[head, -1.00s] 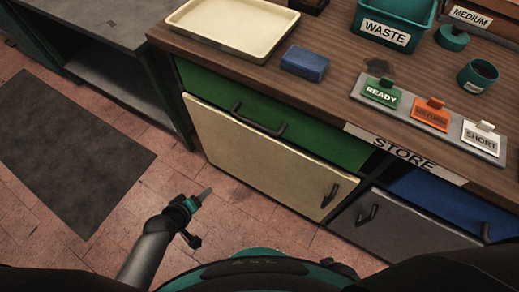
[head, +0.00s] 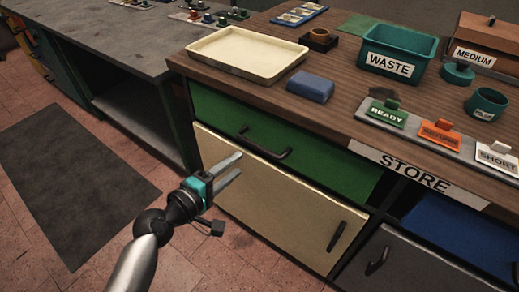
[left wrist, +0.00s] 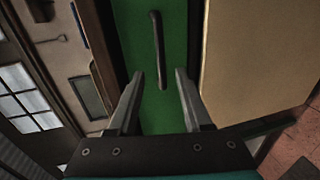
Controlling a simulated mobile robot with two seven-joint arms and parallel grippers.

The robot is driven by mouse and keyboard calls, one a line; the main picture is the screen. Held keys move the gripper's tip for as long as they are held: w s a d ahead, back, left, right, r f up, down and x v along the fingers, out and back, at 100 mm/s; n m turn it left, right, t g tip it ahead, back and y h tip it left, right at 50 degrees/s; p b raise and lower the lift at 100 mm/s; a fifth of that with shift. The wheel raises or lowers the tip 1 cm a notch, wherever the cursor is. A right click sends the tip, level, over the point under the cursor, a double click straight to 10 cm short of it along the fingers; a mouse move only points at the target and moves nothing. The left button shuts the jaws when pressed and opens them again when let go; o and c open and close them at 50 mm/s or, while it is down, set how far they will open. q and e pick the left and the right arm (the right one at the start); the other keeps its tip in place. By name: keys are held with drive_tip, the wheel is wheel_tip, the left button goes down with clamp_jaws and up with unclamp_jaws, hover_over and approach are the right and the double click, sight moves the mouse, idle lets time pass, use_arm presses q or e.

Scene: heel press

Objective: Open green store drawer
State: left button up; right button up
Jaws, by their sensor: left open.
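The green store drawer (head: 275,142) is closed under the wooden worktop, above a cream door. Its dark bar handle (head: 264,147) runs across its front. My left gripper (head: 233,168) is open and empty, in front of the cream door and a little below and left of the handle in the head view. In the left wrist view, the green drawer front (left wrist: 136,40) lies ahead and the handle (left wrist: 158,50) stands upright in the picture, beyond and between the open fingers (left wrist: 158,88), apart from them. My right gripper is not in view.
The cream door (head: 270,205) has its own handle (head: 337,236). A blue drawer (head: 460,232) and a grey door (head: 405,268) are to the right. A cream tray (head: 248,54), blue block (head: 311,86) and WASTE bin (head: 397,55) stand on the worktop. The floor by the dark mat (head: 70,185) is clear.

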sight(258, 149)
use_arm(q)
drive_tip(key=b+x, duration=0.2)
drive_tip(key=x, duration=0.6)
drive_tip(key=shift+w+d, duration=0.2)
drive_tip(key=shift+b+x, duration=0.35)
drive_tip(key=shift+x, duration=0.8)
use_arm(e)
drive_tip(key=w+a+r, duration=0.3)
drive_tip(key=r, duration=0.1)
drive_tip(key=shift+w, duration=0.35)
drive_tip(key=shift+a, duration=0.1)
use_arm(q)
drive_tip(key=shift+f, duration=0.1)
clamp_jaws()
